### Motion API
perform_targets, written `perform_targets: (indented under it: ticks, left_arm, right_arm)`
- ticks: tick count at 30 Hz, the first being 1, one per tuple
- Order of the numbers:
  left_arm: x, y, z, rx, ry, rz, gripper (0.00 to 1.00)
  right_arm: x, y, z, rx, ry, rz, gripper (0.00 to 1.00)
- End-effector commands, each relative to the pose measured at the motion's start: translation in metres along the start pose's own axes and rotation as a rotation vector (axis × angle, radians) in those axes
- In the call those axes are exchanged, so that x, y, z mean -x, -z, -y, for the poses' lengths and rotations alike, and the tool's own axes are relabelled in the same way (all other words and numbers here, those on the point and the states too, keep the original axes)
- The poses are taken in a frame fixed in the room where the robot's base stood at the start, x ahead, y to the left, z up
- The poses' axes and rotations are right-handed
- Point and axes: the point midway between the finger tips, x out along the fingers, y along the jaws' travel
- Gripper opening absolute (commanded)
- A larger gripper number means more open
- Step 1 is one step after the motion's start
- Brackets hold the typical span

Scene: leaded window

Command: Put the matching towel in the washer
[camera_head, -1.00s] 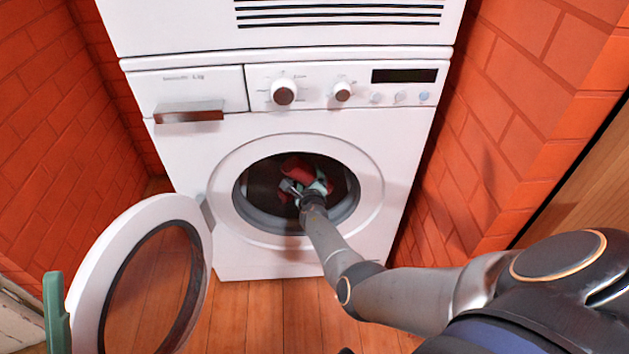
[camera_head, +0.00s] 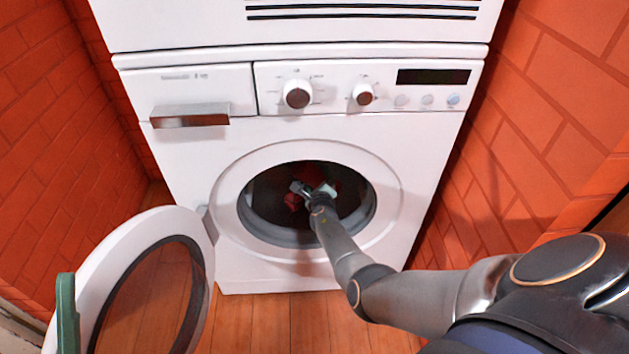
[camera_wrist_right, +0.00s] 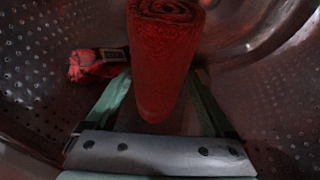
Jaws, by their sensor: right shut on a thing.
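The washer (camera_head: 185,165) stands ahead with its round door (camera_head: 130,240) swung open to the left. My right arm reaches through the opening, and my right gripper (camera_head: 316,190) is inside the drum. In the right wrist view the gripper (camera_wrist_right: 160,90) is shut on a rolled red towel (camera_wrist_right: 165,60), its green fingers on either side. The towel stands out lengthwise from the jaws, its spiral end away from the palm. A second red cloth (camera_wrist_right: 95,66) with a dark patch lies left of it in the drum.
The perforated drum wall (camera_wrist_right: 270,100) is close around the gripper. Brick walls (camera_head: 50,150) stand on both sides of the washer. A green upright piece (camera_head: 67,312) shows by the door's outer edge; I cannot tell what it is. Wooden floor (camera_head: 270,325) lies in front.

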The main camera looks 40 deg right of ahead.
Motion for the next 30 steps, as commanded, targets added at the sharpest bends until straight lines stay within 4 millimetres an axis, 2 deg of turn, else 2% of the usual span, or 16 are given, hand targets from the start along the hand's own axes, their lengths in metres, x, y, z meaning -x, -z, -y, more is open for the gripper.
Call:
perform_targets:
  ticks: [5,6,8,16,20,30]
  left_arm:
    - [0.0,0.0,0.0,0.0,-0.002,0.0,1.0]
    - [0.0,0.0,0.0,0.0,-0.002,0.0,1.0]
    - [0.0,0.0,0.0,0.0,-0.002,0.0,1.0]
    - [-0.001,0.002,0.001,0.001,-0.001,-0.001,1.0]
    - [-0.007,0.009,0.005,0.007,0.003,-0.003,1.0]
    - [-0.04,0.048,0.029,0.035,0.02,-0.033,1.0]
  right_arm:
    - [0.0,-0.001,0.001,0.0,0.001,0.001,0.27]
    - [0.0,-0.001,0.001,0.0,0.001,0.001,0.91]
    - [0.0,-0.001,0.001,0.001,0.002,0.001,0.98]
    - [0.001,-0.001,0.001,0.001,0.001,0.0,1.0]
    - [0.009,-0.003,0.003,0.003,0.001,0.001,1.0]
    - [0.059,-0.004,0.005,0.003,-0.002,-0.001,1.0]
